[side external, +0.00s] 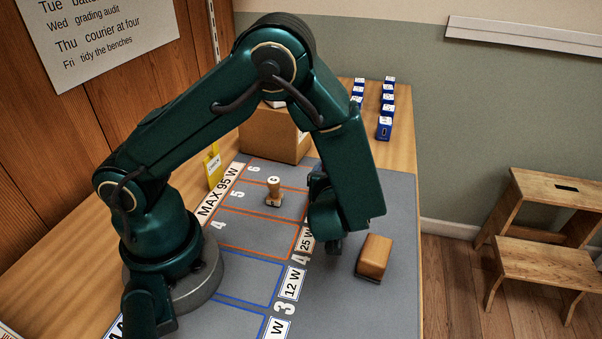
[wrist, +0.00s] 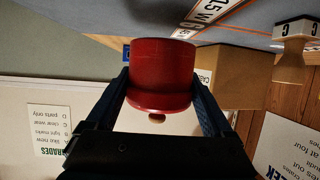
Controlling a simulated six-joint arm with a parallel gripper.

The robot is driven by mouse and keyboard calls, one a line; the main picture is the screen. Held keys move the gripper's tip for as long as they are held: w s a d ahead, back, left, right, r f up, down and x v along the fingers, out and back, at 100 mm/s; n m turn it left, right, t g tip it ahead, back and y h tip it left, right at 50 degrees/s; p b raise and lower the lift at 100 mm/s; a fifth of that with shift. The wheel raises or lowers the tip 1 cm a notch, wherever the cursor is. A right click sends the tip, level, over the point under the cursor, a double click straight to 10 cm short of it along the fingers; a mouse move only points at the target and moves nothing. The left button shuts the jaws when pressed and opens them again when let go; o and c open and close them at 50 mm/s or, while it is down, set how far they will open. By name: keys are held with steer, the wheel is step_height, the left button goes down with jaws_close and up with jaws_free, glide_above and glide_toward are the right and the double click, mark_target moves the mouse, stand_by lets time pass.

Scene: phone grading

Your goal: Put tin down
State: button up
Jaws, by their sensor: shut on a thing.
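A red round tin (wrist: 160,75) is held between the two fingers of my gripper (wrist: 163,88) in the wrist view, which shows the room upside down. The fingers are shut on its sides. In the side view my gripper (side external: 333,243) points down over the right part of the grey mat (side external: 395,300); the tin is hidden there behind my arm. I cannot tell whether the tin touches the mat.
A brown block (side external: 375,256) lies on the mat just right of my gripper. A wooden stamp (side external: 274,192) stands in an orange-outlined bay. A cardboard box (side external: 272,135) and rows of small blue boxes (side external: 385,127) stand behind. Mat right and front of the block is clear.

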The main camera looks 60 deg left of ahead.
steer(key=shift+f, duration=1.4)
steer(key=o, duration=1.2)
steer(key=shift+f, duration=0.1)
